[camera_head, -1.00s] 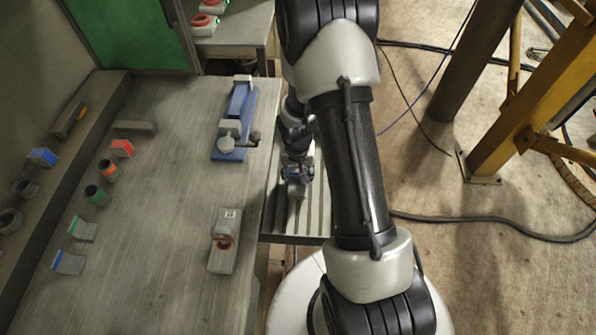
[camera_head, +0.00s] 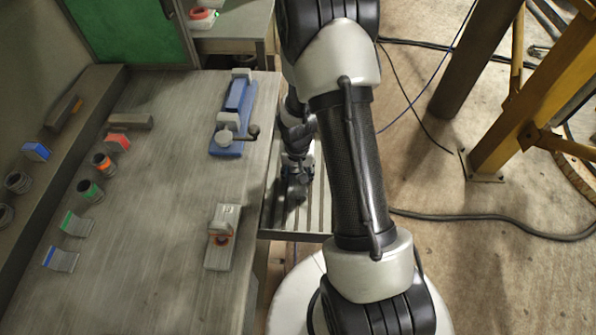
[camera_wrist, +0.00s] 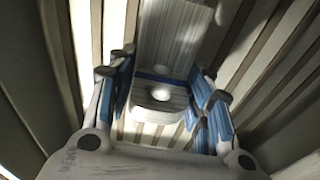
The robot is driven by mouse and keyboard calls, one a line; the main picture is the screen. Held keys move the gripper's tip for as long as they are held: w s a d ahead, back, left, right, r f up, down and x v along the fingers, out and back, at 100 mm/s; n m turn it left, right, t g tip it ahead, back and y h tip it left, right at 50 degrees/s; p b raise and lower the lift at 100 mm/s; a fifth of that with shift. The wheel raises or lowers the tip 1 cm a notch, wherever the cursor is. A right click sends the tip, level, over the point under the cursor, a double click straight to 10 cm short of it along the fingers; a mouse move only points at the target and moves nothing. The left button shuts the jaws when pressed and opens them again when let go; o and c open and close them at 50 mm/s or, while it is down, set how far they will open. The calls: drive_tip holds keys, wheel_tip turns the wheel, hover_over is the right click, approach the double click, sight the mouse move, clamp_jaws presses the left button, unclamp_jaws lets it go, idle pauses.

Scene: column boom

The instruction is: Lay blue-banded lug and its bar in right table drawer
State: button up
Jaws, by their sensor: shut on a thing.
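My gripper (camera_wrist: 160,105) is shut on the blue-banded lug (camera_wrist: 160,93), with blue-padded fingers on either side of it. The lug is grey with a blue band across it and a bright round spot. Its flat grey bar (camera_wrist: 175,35) runs away toward the top of the wrist view. In the head view my gripper (camera_head: 297,172) is over the slatted right table drawer (camera_head: 318,215), beside the table's right edge. My arm hides part of the drawer there. Whether the bar touches the drawer floor I cannot tell.
Several colour-banded pieces, including a blue-banded one (camera_head: 60,258), lie at left near a raised ledge (camera_head: 75,125). A yellow frame (camera_head: 510,125) stands at right.

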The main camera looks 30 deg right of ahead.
drive_tip(key=o, duration=1.5)
drive_tip(key=r, duration=0.4)
drive_tip(key=s+r, duration=0.1)
drive_tip(key=r, duration=0.7)
drive_tip(key=shift+s+a, duration=0.15)
drive_tip(key=shift+a, duration=0.25)
